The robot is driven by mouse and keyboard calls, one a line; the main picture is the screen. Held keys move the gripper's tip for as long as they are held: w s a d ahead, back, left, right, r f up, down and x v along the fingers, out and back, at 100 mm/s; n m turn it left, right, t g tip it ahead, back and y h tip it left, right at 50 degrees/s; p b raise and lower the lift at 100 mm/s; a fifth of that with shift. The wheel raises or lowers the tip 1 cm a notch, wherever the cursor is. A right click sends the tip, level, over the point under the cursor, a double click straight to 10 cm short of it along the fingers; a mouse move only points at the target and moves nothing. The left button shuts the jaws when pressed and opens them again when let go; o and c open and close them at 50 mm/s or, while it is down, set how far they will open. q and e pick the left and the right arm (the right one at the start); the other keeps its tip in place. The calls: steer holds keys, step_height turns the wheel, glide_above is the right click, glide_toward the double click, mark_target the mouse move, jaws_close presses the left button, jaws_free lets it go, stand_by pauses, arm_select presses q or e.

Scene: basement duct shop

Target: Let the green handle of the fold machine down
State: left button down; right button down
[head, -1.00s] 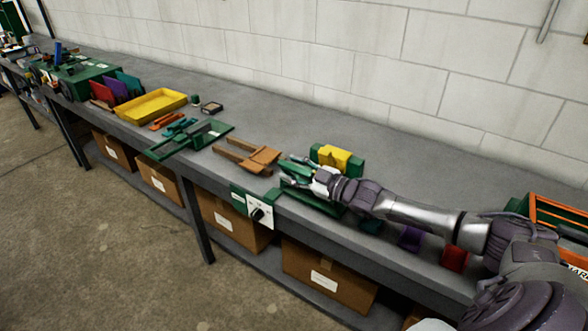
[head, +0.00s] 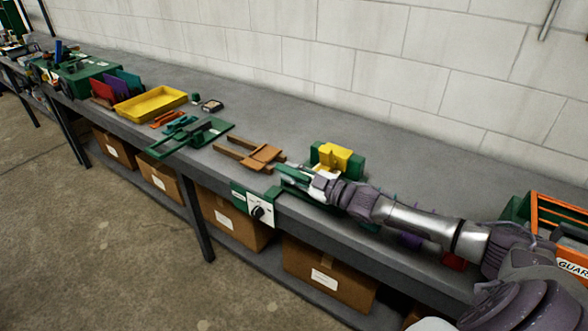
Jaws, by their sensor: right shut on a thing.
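The fold machine stands near the front of the bench, with a green body (head: 352,168) and a yellow block (head: 336,156) on top. My right gripper (head: 296,174) is low at the machine's front left, its arm reaching in from the right. It is shut on the green handle (head: 287,181), which shows only in part around the fingers. The wrist hides much of the handle and the machine's front, so the handle's exact angle is hard to tell. My left gripper is not in view.
A brown wooden fork-shaped piece (head: 262,155) lies just left of the gripper. A control panel with a dark knob (head: 258,212) is on the bench's front edge. Further left are a green tool (head: 190,138) and a yellow tray (head: 150,104). An orange-framed guard (head: 560,222) stands at the right.

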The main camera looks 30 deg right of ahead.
steer(key=s+a+f+n+b, duration=0.1)
steer(key=a+f+n+b, duration=0.1)
steer(key=f+n+b, duration=0.3)
steer(key=s+a+f+n+b, duration=0.1)
steer(key=a+f+n+b, duration=0.2)
steer(key=f, duration=0.6)
steer(key=shift+n+b, duration=1.3)
steer(key=shift+n, duration=0.1)
steer(key=shift+s+f, duration=0.1)
steer(key=shift+f, duration=0.05)
steer(key=c, duration=1)
jaws_free()
steer(key=shift+c, duration=0.2)
steer(key=v, duration=1.2)
